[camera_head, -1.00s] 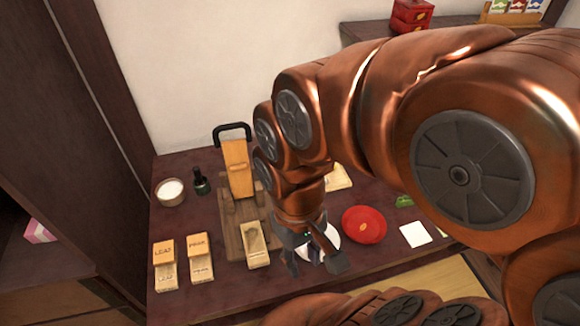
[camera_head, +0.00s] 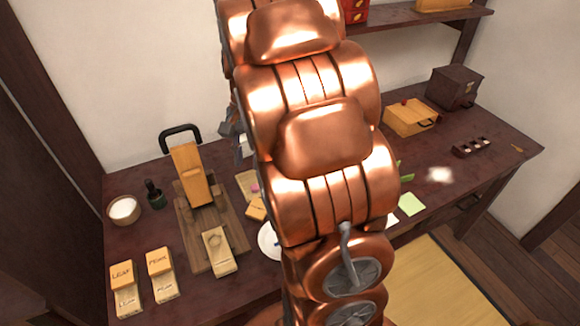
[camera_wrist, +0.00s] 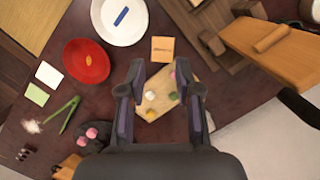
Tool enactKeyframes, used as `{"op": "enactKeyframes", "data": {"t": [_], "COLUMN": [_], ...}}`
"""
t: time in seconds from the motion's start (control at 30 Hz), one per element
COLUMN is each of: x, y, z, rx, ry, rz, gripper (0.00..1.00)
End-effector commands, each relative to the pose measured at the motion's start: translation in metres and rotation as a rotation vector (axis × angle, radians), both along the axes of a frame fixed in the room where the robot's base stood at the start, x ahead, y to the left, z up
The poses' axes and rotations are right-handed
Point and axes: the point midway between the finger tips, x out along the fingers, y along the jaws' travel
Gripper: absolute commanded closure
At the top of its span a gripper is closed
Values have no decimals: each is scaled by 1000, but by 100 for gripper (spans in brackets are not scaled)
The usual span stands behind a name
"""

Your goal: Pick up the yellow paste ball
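A white ball (camera_wrist: 150,95), a pink ball (camera_wrist: 172,75) and a green ball (camera_wrist: 150,115) share the board. My gripper (camera_wrist: 160,72) is open and empty, apparently above the board. In the head view my gripper (camera_head: 238,140) shows only partly behind my arm. There the board (camera_head: 243,178) is partly covered by my arm, and I cannot make out the yellow ball.
A small wooden block (camera_wrist: 162,49) lies beside the board. A white plate (camera_wrist: 121,35) and a red round dish (camera_wrist: 86,62) are near. A dark dish (camera_wrist: 82,141) holds pink balls. Green tongs (camera_wrist: 68,114) lie on the table. A tall wooden press (camera_head: 190,172) stands left.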

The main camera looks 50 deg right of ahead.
Motion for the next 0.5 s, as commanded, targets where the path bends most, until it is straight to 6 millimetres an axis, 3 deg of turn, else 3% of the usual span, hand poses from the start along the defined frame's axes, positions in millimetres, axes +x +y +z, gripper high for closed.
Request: {"op": "enactKeyframes", "data": {"t": [0.03, 0.2, 0.5], "x": [10, 36, 68], "y": [-17, -64, -154], "z": [-9, -31, -78], "rx": [5, 25, 77], "ry": [4, 16, 23], "rz": [-56, -227, -508], "gripper": [67, 67, 67]}}
